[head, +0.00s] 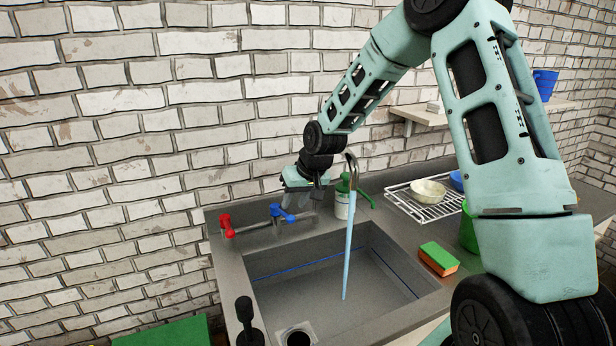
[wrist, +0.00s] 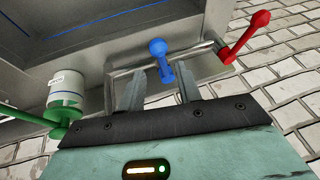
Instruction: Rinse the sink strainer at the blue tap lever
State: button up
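The blue tap lever (head: 282,213) sits on the pipe behind the sink (head: 315,262), to the right of the red lever (head: 228,226). My gripper (head: 291,204) is close to the blue lever. In the wrist view, my gripper (wrist: 160,84) has its fingers apart, with nothing held, and the blue lever (wrist: 160,62) shows between and just beyond the tips; contact cannot be told. A light blue stream of water (head: 348,245) falls from the spout (head: 350,165) into the basin. A dark round drain (head: 298,338) shows at the bottom edge; I cannot make out a strainer there.
A white and green dispenser (head: 342,204) stands just right of my gripper. A sponge (head: 438,258), a green cup (head: 468,232) and a wire rack (head: 412,203) with a cream bowl (head: 428,190) are to the right. A black-knobbed object (head: 245,312) stands front left.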

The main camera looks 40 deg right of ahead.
jog(key=v, duration=1.1)
jog(key=shift+r+b, duration=0.3)
jog(key=shift+b, duration=0.05)
jog(key=shift+s, duration=0.1)
